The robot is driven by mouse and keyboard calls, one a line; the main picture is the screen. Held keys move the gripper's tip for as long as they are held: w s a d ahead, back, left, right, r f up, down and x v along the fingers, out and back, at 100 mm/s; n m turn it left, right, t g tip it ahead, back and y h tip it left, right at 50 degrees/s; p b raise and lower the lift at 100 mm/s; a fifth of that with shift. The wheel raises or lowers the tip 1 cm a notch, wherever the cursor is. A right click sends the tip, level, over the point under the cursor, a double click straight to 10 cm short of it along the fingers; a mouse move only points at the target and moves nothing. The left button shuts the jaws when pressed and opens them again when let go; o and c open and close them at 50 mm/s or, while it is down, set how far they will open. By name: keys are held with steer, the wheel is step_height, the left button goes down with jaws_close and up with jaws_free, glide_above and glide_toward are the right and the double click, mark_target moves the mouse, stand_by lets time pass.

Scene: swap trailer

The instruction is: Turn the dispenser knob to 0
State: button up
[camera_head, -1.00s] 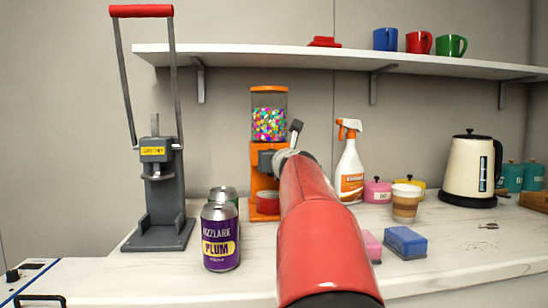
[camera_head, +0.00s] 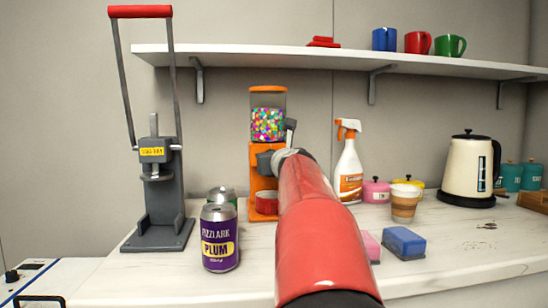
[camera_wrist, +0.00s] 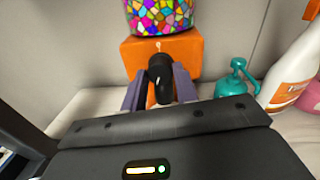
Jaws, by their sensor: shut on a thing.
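The orange dispenser (camera_head: 257,156) stands on the counter with a clear tank of colourful candy on top. Its dark round knob (camera_wrist: 160,68) shows in the wrist view on the orange front, below a small white mark. The knob carries a pale line. My gripper (camera_wrist: 159,88) has its two grey-purple fingers on either side of the knob and is shut on it. In the head view my gripper (camera_head: 270,160) is at the dispenser's front, and my red arm hides the knob and part of the body. The number at which the knob stands cannot be read.
A purple can (camera_head: 220,238) and a grey press (camera_head: 163,190) stand left. A spray bottle (camera_head: 349,170), a paper cup (camera_head: 404,204), sponges (camera_head: 404,242) and a kettle (camera_head: 470,170) stand right. A shelf (camera_head: 230,54) with mugs runs above.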

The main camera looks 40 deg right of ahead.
steer(key=n+p, duration=0.1)
steer(key=n, duration=0.4)
steer(key=shift+a+r, duration=0.1)
steer(key=shift+n, duration=0.4)
stand_by(0.3)
steer(key=o, duration=1)
steer(key=shift+g, duration=0.3)
steer(key=shift+c, duration=0.2)
steer(key=v, duration=0.7)
steer(key=shift+s+a, duration=0.2)
steer(key=shift+s, duration=0.1)
steer(key=shift+o, duration=0.2)
